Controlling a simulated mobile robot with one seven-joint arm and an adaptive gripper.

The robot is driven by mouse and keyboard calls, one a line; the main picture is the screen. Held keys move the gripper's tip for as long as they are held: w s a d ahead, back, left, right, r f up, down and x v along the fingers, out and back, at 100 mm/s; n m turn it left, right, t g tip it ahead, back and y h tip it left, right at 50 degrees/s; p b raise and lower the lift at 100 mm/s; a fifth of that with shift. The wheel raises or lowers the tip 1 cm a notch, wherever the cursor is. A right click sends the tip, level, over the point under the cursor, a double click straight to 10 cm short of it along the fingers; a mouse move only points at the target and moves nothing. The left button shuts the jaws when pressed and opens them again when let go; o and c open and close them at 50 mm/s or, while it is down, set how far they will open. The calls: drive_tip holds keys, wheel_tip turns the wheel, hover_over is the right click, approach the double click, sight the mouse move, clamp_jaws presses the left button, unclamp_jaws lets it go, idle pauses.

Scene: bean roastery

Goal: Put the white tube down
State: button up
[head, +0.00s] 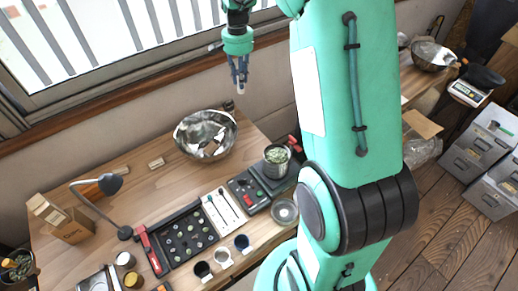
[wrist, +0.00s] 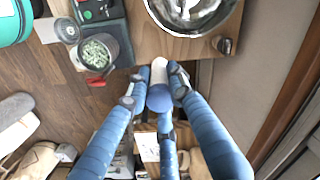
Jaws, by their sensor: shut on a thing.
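The white tube (wrist: 159,68) has a blue end toward the camera in the wrist view. My gripper (wrist: 156,85) has blue fingers closed around it. In the head view my gripper (head: 240,77) hangs high at the top centre, in front of the wall below the window. Only a small pale tip of the tube (head: 241,89) shows under the fingers there. In the wrist view the tube lies across the image of the wooden table's edge (wrist: 165,47); its height above the table is hard to tell.
A shiny metal bowl (head: 190,133) stands on the wooden table (head: 150,190). A can of green beans (head: 277,170) stands right of it. A black sample tray (head: 183,240), a white card with spoons (head: 224,210), cups and a lamp (head: 110,184) fill the front and left.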

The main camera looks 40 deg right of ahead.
drive_tip(key=s+d+m, duration=0.2)
drive_tip(key=s+d, duration=0.1)
drive_tip(key=d, duration=0.3)
wheel_tip(320, 180, down, 26)
drive_tip(key=shift+s+f, duration=0.1)
wheel_tip(320, 180, down, 6)
drive_tip(key=b, duration=0.1)
idle(0.3)
drive_tip(key=shift+f+b, duration=0.35)
drive_tip(key=shift+f, duration=1.55)
drive_tip(key=shift+f, duration=0.15)
